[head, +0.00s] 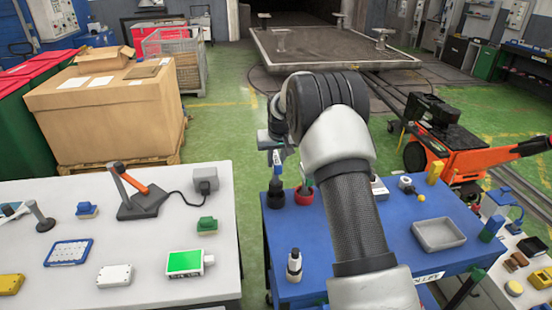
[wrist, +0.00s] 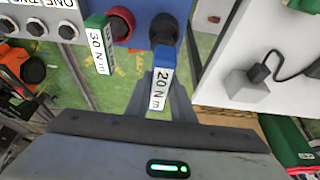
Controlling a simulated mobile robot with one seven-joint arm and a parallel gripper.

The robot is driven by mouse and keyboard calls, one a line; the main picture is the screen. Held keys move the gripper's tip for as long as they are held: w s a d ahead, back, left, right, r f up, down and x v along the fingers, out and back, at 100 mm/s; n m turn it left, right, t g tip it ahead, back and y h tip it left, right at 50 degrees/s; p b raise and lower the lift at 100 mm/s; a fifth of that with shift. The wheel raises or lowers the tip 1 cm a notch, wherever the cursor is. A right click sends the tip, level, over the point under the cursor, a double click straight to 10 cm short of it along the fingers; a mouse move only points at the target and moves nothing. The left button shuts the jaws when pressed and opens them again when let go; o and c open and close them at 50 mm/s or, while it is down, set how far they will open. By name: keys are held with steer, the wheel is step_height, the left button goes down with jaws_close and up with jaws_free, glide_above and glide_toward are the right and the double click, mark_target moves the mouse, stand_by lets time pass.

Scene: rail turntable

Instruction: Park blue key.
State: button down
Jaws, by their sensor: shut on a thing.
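The blue key, with a blue head and a white "20 N m" label, is in my gripper; it shows in the wrist view (wrist: 163,78) and in the head view (head: 277,158). My gripper (wrist: 162,88) is shut on it, the two grey fingers at its sides. A black round holder (wrist: 163,28) lies directly beyond the key's far end. It also shows below the key in the head view (head: 276,188). I cannot tell whether the key's end is inside the holder or just above it.
The blue table (head: 330,235) also carries a grey tray (head: 438,234) and a small bottle (head: 294,266). A white table (head: 60,222) stands left across a gap.

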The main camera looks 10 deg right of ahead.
mark_target(276, 183)
steer(key=shift+f+b, duration=0.3)
steer(key=shift+f, duration=0.4)
steer(key=shift+f+b, duration=0.15)
steer(key=shift+b, duration=0.35)
stand_by(1.5)
steer(key=shift+f, duration=0.35)
steer(key=shift+f+b, duration=1.6)
steer(key=shift+f, duration=0.5)
steer(key=c, duration=1.4)
jaws_free()
steer(key=shift+c, duration=0.2)
steer(key=shift+r, duration=0.1)
steer(key=v, duration=1.7)
steer(key=shift+s+r, duration=0.1)
steer(key=shift+r, duration=0.05)
